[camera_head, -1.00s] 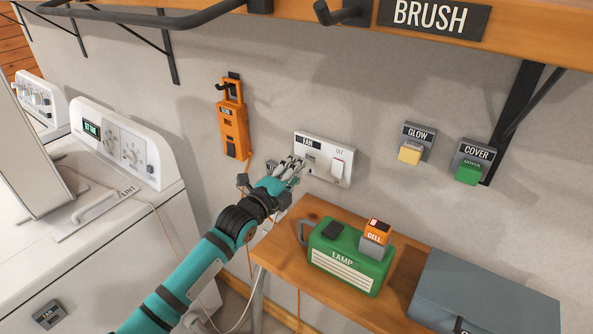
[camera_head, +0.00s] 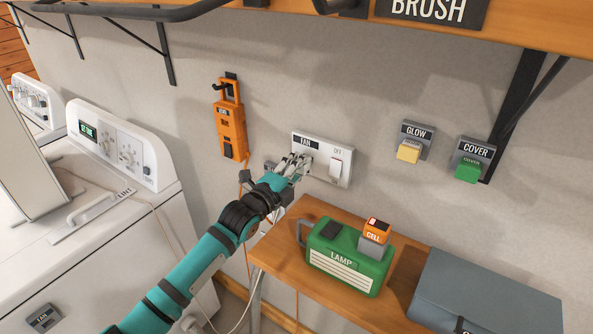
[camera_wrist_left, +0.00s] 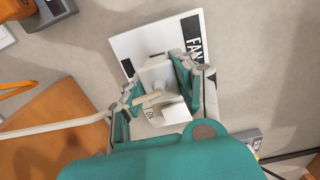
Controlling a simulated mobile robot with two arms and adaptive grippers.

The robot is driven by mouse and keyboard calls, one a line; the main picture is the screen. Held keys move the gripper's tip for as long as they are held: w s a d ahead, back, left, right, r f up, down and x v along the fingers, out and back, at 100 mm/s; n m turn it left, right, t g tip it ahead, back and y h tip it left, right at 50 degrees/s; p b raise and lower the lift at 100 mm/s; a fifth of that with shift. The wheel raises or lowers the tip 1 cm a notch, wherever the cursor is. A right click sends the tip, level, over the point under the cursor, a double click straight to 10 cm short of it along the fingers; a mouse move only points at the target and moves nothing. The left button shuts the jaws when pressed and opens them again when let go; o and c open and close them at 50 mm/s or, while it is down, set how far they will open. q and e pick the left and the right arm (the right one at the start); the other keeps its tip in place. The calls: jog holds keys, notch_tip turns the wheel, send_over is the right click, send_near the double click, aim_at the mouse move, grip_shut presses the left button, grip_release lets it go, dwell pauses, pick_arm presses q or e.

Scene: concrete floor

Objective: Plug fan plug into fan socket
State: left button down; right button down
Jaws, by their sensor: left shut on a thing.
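The fan socket is on a white wall panel (camera_head: 322,160) labelled FAN, with an OFF label and a rocker switch at its right side. My left gripper (camera_head: 299,164) is at the left half of this panel, over the outlet area. In the left wrist view the gripper (camera_wrist_left: 165,85) is shut on the white fan plug (camera_wrist_left: 157,76), which points at the panel (camera_wrist_left: 133,44). A pale cord (camera_wrist_left: 60,129) runs off to the left. The fingers hide the outlet, so I cannot tell whether the plug's pins are in it. My right gripper is not in view.
An orange device (camera_head: 231,125) hangs on the wall to the left. GLOW (camera_head: 416,138) and COVER (camera_head: 473,157) units are to the right. Below, a wooden bench (camera_head: 272,254) holds a green LAMP box (camera_head: 347,258) and a grey case (camera_head: 490,290). A white washer (camera_head: 110,230) stands left.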

pick_arm(q)
jog(key=shift+w+d+b, duration=0.35)
jog(key=shift+w+b, duration=0.1)
jog(key=shift+w, duration=0.1)
jog(key=c, duration=0.9)
grip_release()
jog(key=shift+s+a+f, duration=0.1)
jog(key=shift+s+a, duration=0.25)
jog(key=shift+s, duration=0.15)
jog(key=v, duration=1)
jog(key=shift+s+a, duration=0.25)
jog(key=shift+s, duration=0.1)
